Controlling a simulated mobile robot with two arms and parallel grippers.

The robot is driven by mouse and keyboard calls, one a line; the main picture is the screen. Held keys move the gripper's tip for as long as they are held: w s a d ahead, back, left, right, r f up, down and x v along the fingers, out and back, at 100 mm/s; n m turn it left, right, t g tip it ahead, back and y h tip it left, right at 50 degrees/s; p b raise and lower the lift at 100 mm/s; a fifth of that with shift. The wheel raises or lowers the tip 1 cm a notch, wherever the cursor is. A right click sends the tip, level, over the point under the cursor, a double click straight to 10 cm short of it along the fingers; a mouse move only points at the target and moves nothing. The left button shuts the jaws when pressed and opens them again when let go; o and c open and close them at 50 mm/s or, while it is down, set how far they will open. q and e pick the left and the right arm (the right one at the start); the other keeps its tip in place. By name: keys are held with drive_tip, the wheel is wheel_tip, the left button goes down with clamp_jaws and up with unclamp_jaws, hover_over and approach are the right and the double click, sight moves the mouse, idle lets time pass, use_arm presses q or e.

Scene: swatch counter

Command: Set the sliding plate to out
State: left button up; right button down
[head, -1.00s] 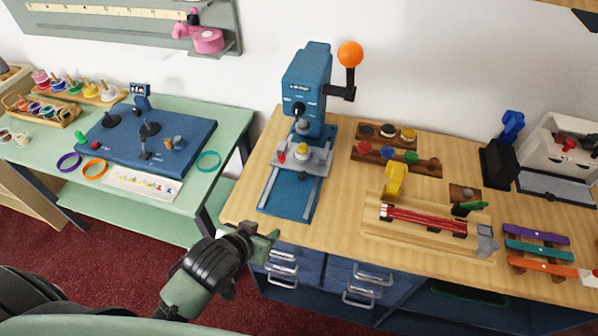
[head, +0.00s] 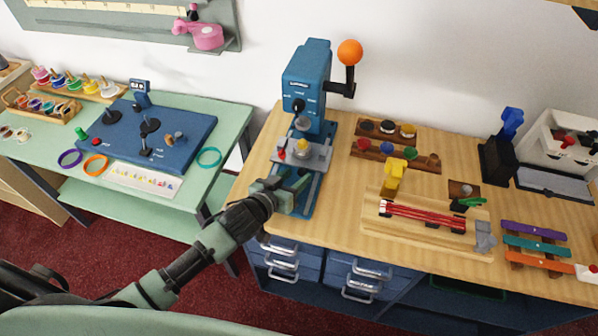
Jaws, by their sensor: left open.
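A blue press (head: 309,90) with an orange ball lever (head: 349,54) stands on the wooden counter. Its grey sliding plate (head: 315,156) sits on blue-and-grey rails under the press head, with a red knob (head: 282,153) at its left and a yellow piece (head: 303,147) on it. My left gripper (head: 298,186) is open and empty, over the front part of the rails, just in front of the plate. It hides part of the rails. Whether it touches the plate I cannot tell. My right gripper is out of view.
Right of the press are racks of coloured discs (head: 392,155), a yellow clamp (head: 393,178) and a wooden jig with red strips (head: 425,216). Blue drawers with metal handles (head: 281,262) are below the counter front. A green table (head: 235,122) stands at the left.

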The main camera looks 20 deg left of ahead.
use_arm(q)
drive_tip(key=shift+x, duration=1.25)
clamp_jaws()
idle(0.5)
